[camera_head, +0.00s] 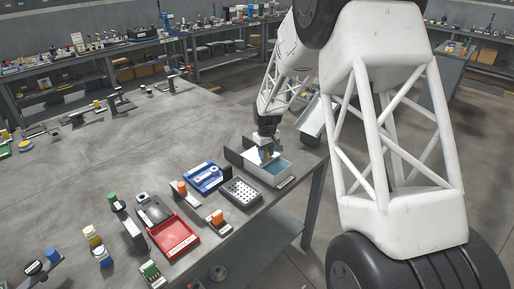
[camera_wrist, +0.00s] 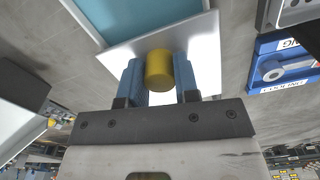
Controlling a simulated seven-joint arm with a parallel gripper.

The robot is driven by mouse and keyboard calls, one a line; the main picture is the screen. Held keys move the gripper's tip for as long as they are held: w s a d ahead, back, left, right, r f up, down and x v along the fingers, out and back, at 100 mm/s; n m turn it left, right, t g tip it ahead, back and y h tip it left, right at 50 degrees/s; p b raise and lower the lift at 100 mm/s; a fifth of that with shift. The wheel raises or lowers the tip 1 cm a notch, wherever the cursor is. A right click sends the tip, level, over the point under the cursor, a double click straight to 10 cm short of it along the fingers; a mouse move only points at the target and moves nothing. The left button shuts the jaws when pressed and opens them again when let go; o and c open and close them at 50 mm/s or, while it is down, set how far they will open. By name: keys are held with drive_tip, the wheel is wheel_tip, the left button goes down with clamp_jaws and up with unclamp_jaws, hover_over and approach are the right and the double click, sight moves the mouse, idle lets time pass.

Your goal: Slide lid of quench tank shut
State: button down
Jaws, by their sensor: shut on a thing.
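The quench tank (camera_head: 284,180) is a pale open box near the table's right edge, with blue-green water (camera_head: 277,167) showing in part of its opening. The water also shows in the wrist view (camera_wrist: 130,15). The lid (camera_wrist: 205,60) is a flat pale plate covering part of the tank, with a yellow cylindrical knob (camera_wrist: 159,72) standing on it. My gripper (camera_head: 266,153) is over the tank. In the wrist view, its two blue fingers (camera_wrist: 160,80) are shut on the knob, one at each side. In the head view, my gripper mostly hides the lid and knob.
A blue tray (camera_head: 206,178) marked "COOLING" and a perforated grey tray (camera_head: 241,193) lie left of the tank. A red tray (camera_head: 175,235) is farther left. A grey upright plate (camera_head: 234,157) stands close beside the tank. The table behind is largely clear.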

drive_tip(key=s+d, duration=0.4)
drive_tip(key=shift+s+d, duration=0.25)
drive_tip(key=shift+s, duration=0.05)
drive_tip(key=c, duration=0.8)
unclamp_jaws()
drive_tip(key=shift+c, duration=0.2)
wheel_tip(320, 180, up, 8)
drive_tip(key=shift+f, duration=0.1)
